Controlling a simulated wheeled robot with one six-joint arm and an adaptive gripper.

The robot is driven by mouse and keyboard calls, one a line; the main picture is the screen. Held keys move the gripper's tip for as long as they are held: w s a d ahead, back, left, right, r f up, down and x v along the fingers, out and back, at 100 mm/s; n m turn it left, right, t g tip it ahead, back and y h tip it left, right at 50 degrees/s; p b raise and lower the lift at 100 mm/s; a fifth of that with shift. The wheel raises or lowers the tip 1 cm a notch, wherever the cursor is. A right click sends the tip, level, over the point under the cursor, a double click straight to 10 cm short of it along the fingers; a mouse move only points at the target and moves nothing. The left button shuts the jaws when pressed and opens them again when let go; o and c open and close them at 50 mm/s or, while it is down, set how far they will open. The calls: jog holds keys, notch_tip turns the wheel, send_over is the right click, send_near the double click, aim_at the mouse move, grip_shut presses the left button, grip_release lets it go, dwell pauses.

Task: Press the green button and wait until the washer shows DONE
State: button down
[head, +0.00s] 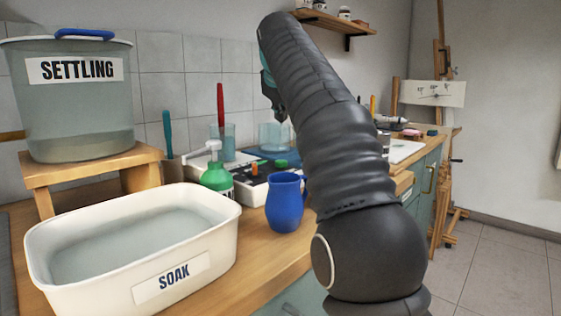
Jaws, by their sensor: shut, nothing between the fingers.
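A low white unit (247,190) stands on the worktop, behind the blue jug, and is partly hidden by it and by a green bottle. A dark panel with small orange and white parts shows on it, and a green round part (281,163) shows near its back right. I cannot tell for certain whether this is the washer and its green button. No display reading DONE is legible. My gripper (281,117) is partly hidden behind my arm, shut and empty, pointing down above the worktop and apart from the unit.
A white SOAK tub (60,285) with water fills the front left. A SETTLING bucket (35,120) stands on a wooden stool behind it. The blue jug (285,205) and green pump bottle (216,178) stand close to the unit. An easel (440,60) stands right; floor there is clear.

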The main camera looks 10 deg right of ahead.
jog(key=b, duration=0.3)
send_over(280, 161)
notch_tip(280, 161, down, 7)
jog(key=shift+r, duration=0.1)
jog(key=shift+f, duration=0.75)
jog(key=shift+f+b, duration=0.15)
jog(key=shift+b, duration=0.2)
dwell(0.5)
jog(key=shift+f, duration=0.3)
jog(key=shift+f+b, duration=0.35)
jog(key=shift+f, duration=0.1)
dwell(1.0)
jog(key=shift+r, duration=0.15)
jog(key=shift+r+p, duration=0.75)
jog(key=shift+p, duration=0.25)
jog(key=shift+r, duration=0.1)
